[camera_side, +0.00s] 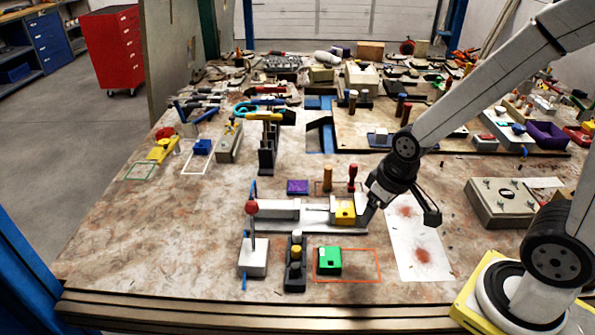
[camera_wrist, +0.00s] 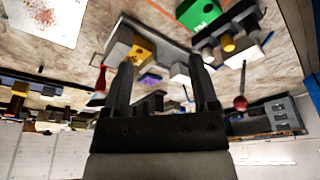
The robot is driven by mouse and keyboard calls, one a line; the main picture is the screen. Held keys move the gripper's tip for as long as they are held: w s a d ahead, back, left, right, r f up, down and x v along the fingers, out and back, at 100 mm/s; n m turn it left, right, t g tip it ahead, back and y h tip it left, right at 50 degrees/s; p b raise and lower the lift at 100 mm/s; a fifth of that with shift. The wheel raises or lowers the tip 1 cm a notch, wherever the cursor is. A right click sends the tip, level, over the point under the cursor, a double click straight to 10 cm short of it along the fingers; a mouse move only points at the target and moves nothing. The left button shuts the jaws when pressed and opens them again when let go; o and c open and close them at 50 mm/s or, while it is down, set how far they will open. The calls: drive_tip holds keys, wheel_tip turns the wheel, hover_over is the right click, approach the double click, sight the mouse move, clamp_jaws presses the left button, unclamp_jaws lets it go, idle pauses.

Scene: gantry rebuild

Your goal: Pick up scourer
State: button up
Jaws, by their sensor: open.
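No object is plainly marked as a scourer. A flat purple square pad (camera_side: 297,187) lies on the table behind the grey vise-like fixture, and it may be the scourer, but I cannot tell for sure. In the wrist view a purple patch (camera_wrist: 150,79) shows between my fingers, partly hidden. My gripper (camera_side: 369,212) is above the fixture's right end, close to a yellow block (camera_side: 345,212), to the right of the purple pad. In the wrist view my gripper (camera_wrist: 161,63) has its two dark fingers apart, and nothing is held between them.
The grey fixture (camera_side: 285,225) carries the yellow block. A red-handled tool (camera_side: 352,174) and a wooden-handled one (camera_side: 328,178) stand between the pad and my arm. The table's left front is clear.

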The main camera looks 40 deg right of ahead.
drive_tip(key=shift+w, duration=0.1)
drive_tip(key=n+g, duration=0.3)
drive_tip(key=n, duration=0.2)
hover_over(328, 167)
wheel_tip(328, 167, down, 4)
drive_tip(key=shift+f, duration=1.45)
drive_tip(key=shift+f, duration=2.6)
clamp_jaws()
